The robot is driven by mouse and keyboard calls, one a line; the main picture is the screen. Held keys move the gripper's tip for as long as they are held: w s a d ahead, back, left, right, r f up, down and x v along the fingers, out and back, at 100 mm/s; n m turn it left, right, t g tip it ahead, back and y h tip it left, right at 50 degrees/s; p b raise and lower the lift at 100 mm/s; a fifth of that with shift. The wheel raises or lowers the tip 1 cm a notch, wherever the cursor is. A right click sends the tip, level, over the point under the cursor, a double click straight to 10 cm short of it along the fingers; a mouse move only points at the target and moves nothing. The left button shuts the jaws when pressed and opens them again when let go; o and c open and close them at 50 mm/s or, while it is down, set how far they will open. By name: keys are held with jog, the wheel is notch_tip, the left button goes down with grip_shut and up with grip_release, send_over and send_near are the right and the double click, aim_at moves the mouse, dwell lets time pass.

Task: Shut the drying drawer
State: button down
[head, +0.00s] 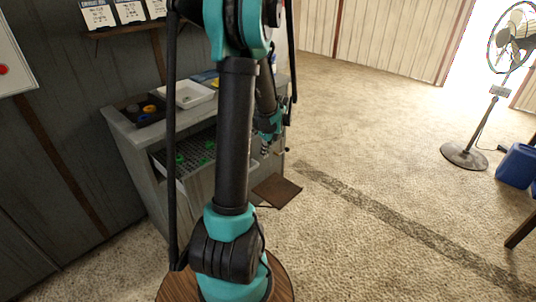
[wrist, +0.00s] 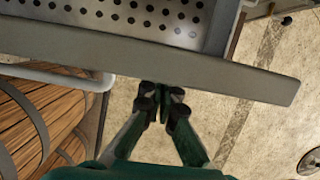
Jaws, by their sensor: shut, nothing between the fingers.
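The drying drawer (head: 196,156) is in the grey cabinet (head: 135,150) in the head view. It stands pulled out, with a dark perforated bottom and a few green items in it. My arm hides part of it. In the wrist view the drawer's grey front panel (wrist: 215,76) runs across the picture, with the perforated bottom (wrist: 110,14) beyond it. My gripper (wrist: 163,92) is shut and empty, its fingertips close to the panel's near edge. I cannot tell whether they touch it. The gripper is small in the head view (head: 266,150).
On the cabinet top are a white tray (head: 190,94) and a dark box (head: 143,112) with coloured round items. A brown mat (head: 277,190) lies on the floor beside the cabinet. A fan (head: 464,154) and a blue container (head: 517,168) stand far right. The carpet between is clear.

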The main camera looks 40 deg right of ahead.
jog(key=shift+w, duration=0.1)
jog(key=w, duration=0.9)
jog(key=w+a, duration=0.1)
jog(key=w, duration=0.8)
jog(key=w+a, duration=0.1)
jog(key=w, duration=0.8)
jog(key=shift+a, duration=0.1)
jog(key=shift+w, duration=0.1)
